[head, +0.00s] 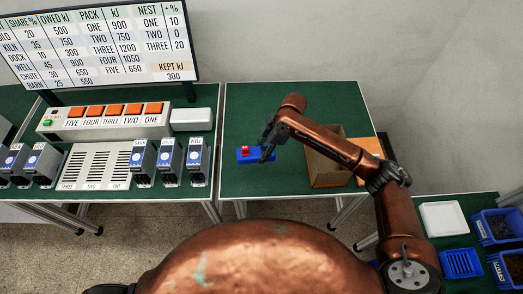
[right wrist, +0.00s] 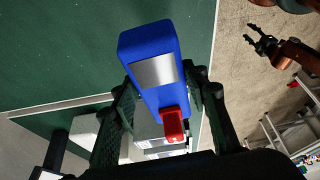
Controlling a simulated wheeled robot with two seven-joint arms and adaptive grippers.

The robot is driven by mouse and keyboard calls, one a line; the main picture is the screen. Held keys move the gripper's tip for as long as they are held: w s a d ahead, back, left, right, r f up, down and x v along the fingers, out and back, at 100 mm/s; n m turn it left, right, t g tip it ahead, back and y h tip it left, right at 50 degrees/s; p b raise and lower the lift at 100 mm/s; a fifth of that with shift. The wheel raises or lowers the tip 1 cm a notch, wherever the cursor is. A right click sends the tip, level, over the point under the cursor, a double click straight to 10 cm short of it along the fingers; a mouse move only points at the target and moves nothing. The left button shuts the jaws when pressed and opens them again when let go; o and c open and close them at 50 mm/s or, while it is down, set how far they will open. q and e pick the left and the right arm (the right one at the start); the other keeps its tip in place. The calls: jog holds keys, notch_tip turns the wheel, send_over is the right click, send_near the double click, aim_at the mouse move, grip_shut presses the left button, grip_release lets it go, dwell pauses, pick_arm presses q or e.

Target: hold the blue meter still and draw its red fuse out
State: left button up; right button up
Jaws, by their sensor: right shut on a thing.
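The blue meter (head: 268,157) is over the green table in the middle of the head view; I cannot tell whether it touches the top. Its red fuse (head: 245,150) sits in its left end. My right gripper (head: 266,152) is shut on the meter. In the right wrist view the meter (right wrist: 146,42) shows a grey plate and lies between the two fingers, and the red fuse (right wrist: 173,124) sticks out of the end nearer the camera. My left gripper (right wrist: 250,36) is open and empty, away over the floor in that view, and is not seen in the head view.
An open cardboard box (head: 325,170) stands right of the meter, under my right arm. The left table holds a white box with orange buttons (head: 104,120), a slotted panel (head: 95,165) and several grey-blue units. Blue bins (head: 496,227) stand at the lower right. Green top is clear behind the meter.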

jog(key=shift+f+b, duration=2.3)
jog(key=shift+f, duration=4)
pick_arm(q)
jog(key=f, duration=0.4)
jog(key=shift+s+f, duration=0.25)
jog(key=shift+f, duration=0.05)
pick_arm(e)
jog(key=shift+r, duration=0.1)
